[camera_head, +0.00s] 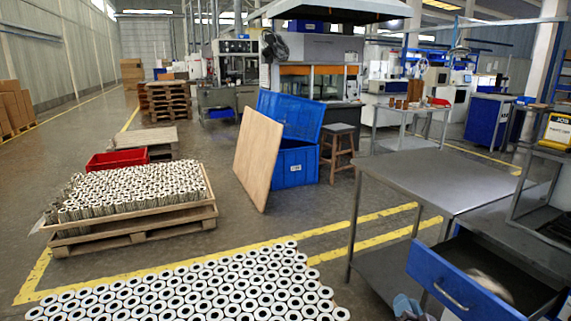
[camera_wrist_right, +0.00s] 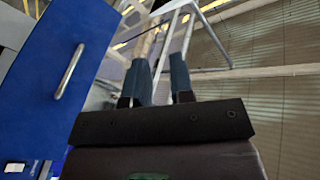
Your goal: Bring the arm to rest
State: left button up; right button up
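My right gripper (camera_wrist_right: 160,78) shows in the right wrist view with its two blue-grey fingers apart and nothing between them. In the head view a small part of it (camera_head: 407,305) shows at the bottom edge, just left of the blue drawer (camera_head: 468,288). The drawer is pulled out at the lower right and has a silver handle. In the wrist view the drawer front (camera_wrist_right: 50,65) is left of the fingers, apart from them. My left gripper is in neither view.
A grey metal table (camera_head: 440,180) stands above and left of the drawer. Many filter cartridges (camera_head: 190,295) stand in rows at the bottom, and more (camera_head: 135,185) on a pallet at left. A wooden board (camera_head: 257,160) leans by a blue bin (camera_head: 292,165). Floor between is clear.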

pick_arm(q)
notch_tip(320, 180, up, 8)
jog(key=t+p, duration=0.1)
jog(key=p, duration=0.6)
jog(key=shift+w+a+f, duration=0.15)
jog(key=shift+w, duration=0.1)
pick_arm(e)
jog(key=s+f+n+g, duration=0.2)
jog(key=s, duration=1)
jog(key=s+f+n+g+y, duration=0.1)
jog(key=s+f+n+g, duration=0.2)
jog(key=s, duration=0.9)
jog(key=s+f+n+g, duration=0.2)
jog(key=s+n+g, duration=0.1)
jog(key=s, duration=0.9)
jog(key=shift+s+f, duration=0.15)
jog(key=shift+f, duration=0.25)
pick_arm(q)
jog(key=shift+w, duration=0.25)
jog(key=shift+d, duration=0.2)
pick_arm(e)
jog(key=shift+s+d, duration=0.1)
